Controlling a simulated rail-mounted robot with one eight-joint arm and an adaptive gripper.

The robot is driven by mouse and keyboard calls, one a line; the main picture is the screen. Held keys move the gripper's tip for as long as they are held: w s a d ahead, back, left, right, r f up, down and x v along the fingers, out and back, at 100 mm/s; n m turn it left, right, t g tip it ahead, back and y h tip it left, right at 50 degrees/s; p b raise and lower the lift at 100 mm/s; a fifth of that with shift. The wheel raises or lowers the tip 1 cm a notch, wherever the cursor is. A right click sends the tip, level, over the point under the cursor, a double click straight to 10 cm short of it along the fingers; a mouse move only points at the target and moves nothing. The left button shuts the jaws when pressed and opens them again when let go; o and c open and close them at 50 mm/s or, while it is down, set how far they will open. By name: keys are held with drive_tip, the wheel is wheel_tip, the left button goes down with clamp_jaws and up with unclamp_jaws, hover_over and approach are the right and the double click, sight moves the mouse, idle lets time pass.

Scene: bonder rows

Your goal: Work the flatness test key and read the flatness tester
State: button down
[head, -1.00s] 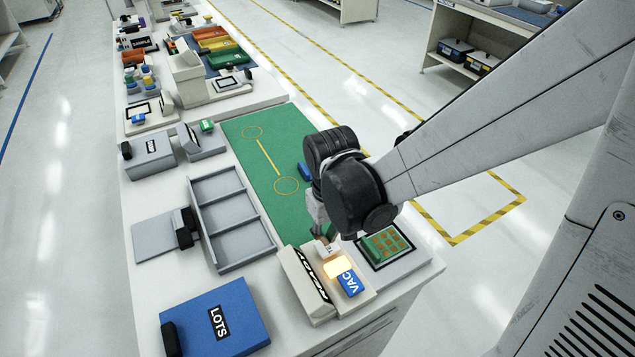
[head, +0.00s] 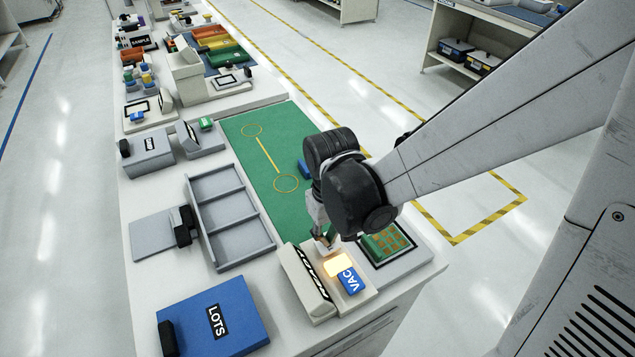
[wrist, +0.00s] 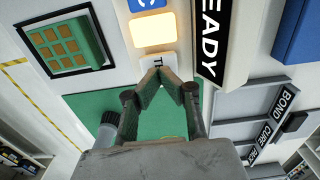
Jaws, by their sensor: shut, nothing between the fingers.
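The flatness tester (head: 305,285) is a cream box at the front of the bench. Its slanted display (wrist: 212,40) shows white letters on black, "EADY" legible in the wrist view, the start cut off. A white key (wrist: 172,62) with partly covered black letters, apparently starting with T, lies at the end of its key row. Beside it are a lit amber pad (head: 337,265) and a blue VAC key (head: 349,282). My gripper (wrist: 161,76) is shut and empty, its fingertips at the white key and covering part of it. I cannot tell whether they touch it.
A green board with copper-coloured pads (head: 388,241) sits in a black-framed holder right of the tester. A green mat (head: 262,150), a grey divided tray (head: 225,205) and a blue LOTS box (head: 190,318) lie around. The far bench holds coloured bins (head: 220,45).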

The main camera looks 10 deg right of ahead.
drive_tip(key=shift+f+b, duration=0.95)
drive_tip(key=shift+f, duration=0.05)
drive_tip(key=shift+r, duration=0.1)
drive_tip(key=shift+r+p, duration=0.45)
drive_tip(key=shift+r+p, duration=1.75)
drive_tip(key=shift+r, duration=0.75)
wheel_tip(320, 180, up, 12)
drive_tip(key=shift+d, duration=0.1)
